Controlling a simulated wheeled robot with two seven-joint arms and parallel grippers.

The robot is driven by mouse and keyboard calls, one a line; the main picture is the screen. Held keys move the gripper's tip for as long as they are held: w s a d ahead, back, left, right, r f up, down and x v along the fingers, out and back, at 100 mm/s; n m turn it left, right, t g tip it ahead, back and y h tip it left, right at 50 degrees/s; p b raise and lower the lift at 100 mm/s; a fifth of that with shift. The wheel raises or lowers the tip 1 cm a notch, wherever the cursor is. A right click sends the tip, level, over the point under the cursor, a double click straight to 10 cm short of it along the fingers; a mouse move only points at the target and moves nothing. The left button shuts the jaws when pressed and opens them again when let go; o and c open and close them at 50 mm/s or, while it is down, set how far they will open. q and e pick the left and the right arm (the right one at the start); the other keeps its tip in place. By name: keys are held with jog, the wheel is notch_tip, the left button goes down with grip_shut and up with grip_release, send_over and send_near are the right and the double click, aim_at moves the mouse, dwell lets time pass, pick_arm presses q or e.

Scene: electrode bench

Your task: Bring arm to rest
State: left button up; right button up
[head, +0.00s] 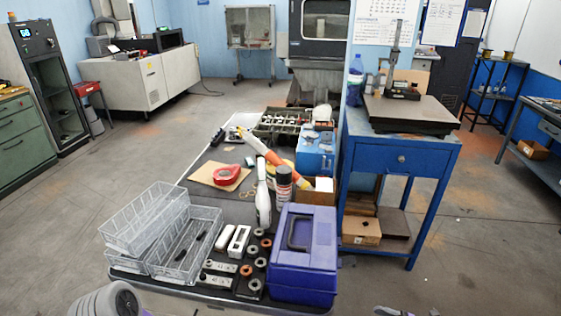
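A rounded grey part of my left arm (112,300) shows at the bottom left edge, in front of the bench corner. The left gripper itself is not visible. A small grey piece of my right arm or gripper (405,311) shows at the bottom edge, right of the bench. It is cut off by the frame, so I cannot tell whether that gripper is open or shut. Both visible parts look apart from the things on the bench.
The dark bench (190,290) holds wire baskets (185,245), a purple toolbox (303,255), a white bottle (263,205), a black can (283,190), a red tape dispenser (226,175) and several small rings and plates. A blue table (400,155) stands right.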

jog(key=a+f+n+g+h, duration=0.25)
jog(key=a+f, duration=0.25)
jog(key=a, duration=0.3)
jog(key=a+f+n+g+h, duration=0.1)
jog(key=a+f+g+h, duration=0.25)
jog(key=a, duration=0.45)
jog(key=s+a+f+n+g+h, duration=0.1)
jog(key=s+a+f+n+h, duration=0.6)
jog(key=s+f+n+h, duration=0.4)
pick_arm(q)
jog(key=r+p, duration=0.1)
jog(key=p, duration=0.1)
jog(key=w+r+p, duration=0.1)
jog(key=r, duration=0.1)
jog(key=shift+r+p, duration=0.25)
jog(key=shift+p, duration=0.15)
pick_arm(e)
notch_tip(320, 180, up, 8)
jog(key=s+n+t+h, duration=0.1)
jog(key=s+n+t, duration=0.1)
jog(key=n, duration=0.1)
jog(key=shift+s+f+n+t, duration=0.2)
jog(key=shift+n+t, duration=0.15)
jog(key=shift+t, duration=0.05)
